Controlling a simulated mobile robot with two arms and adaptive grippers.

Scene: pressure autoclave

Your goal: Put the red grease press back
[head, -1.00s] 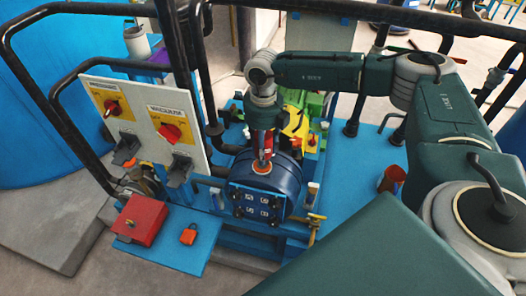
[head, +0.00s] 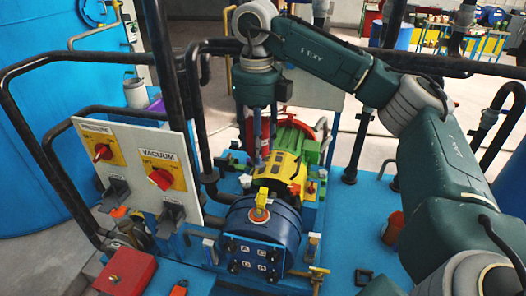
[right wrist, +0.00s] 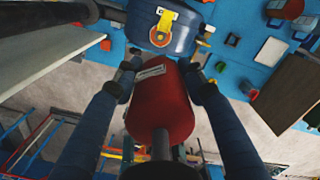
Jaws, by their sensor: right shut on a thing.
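The red grease press (right wrist: 160,105) is a red cylinder with a pale label and a dark rod. My right gripper (right wrist: 158,72) is shut on it, with a finger along each side. In the head view the right gripper (head: 257,150) points down beyond the yellow housing, and red shows behind its fingers. The blue vessel (head: 262,232) with its yellow fitting (head: 261,205) stands nearer the camera; in the right wrist view the vessel (right wrist: 160,38) lies just past the press end, and I cannot tell any contact. My left gripper is out of view.
A white control panel (head: 135,172) with red switches stands left, among black rails (head: 170,85). A yellow housing (head: 277,172) and green motor (head: 297,140) sit behind the vessel. A red box (head: 127,272) is front left. An orange cup (head: 393,228) stands right on the blue deck.

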